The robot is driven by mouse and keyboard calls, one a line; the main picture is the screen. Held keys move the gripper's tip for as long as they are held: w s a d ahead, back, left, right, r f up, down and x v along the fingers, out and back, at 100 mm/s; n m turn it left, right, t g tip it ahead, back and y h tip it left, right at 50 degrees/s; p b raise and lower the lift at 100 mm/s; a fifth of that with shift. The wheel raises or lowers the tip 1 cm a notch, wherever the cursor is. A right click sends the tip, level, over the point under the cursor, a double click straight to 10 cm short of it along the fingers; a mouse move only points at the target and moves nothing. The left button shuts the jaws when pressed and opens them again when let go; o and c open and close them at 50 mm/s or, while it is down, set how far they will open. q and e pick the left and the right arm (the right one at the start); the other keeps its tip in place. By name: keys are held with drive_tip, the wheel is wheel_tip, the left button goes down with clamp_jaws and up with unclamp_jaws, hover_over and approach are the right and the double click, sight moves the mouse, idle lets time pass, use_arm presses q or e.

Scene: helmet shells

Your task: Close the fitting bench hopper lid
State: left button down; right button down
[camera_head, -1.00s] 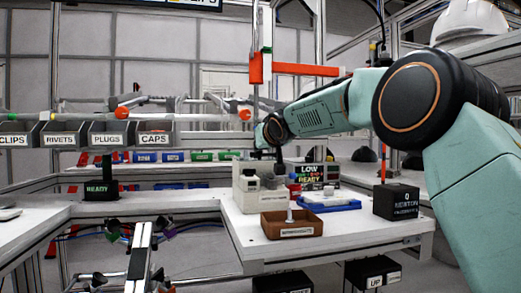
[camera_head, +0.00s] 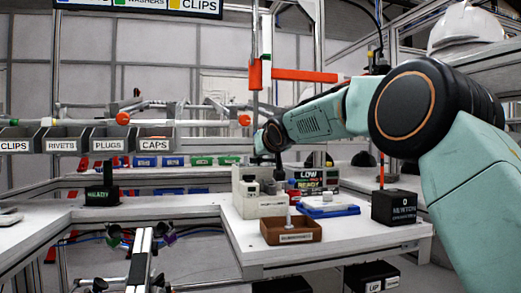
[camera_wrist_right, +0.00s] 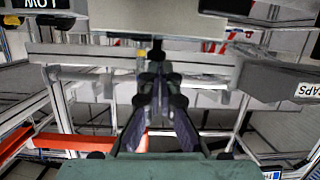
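A pale beige box-shaped unit (camera_head: 258,193), apparently the hopper, stands at the back left of the white fitting bench (camera_head: 345,232). I cannot make out its lid clearly. My right arm comes in from the right, and its gripper (camera_head: 277,165) points down just above or behind the unit; its tips are hidden there in the head view. In the right wrist view the gripper's dark fingers (camera_wrist_right: 159,85) converge with their tips close together, and nothing is clearly held. A pale block edge (camera_wrist_right: 160,22) lies beyond the tips. My left gripper is not in view.
A brown tray (camera_head: 272,233), a blue-and-white item (camera_head: 328,208), a LOW/READY display (camera_head: 311,179) and a black box (camera_head: 394,207) share the bench. Labelled bins (camera_head: 108,139) hang at left. An orange bar (camera_head: 305,76) is above. The bench's front right is clear.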

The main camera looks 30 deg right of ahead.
drive_tip(key=s+a+b, duration=0.2)
drive_tip(key=s+b, duration=0.4)
drive_tip(key=s, duration=0.3)
idle(0.8)
drive_tip(key=shift+a, duration=0.1)
drive_tip(key=shift+s, duration=0.1)
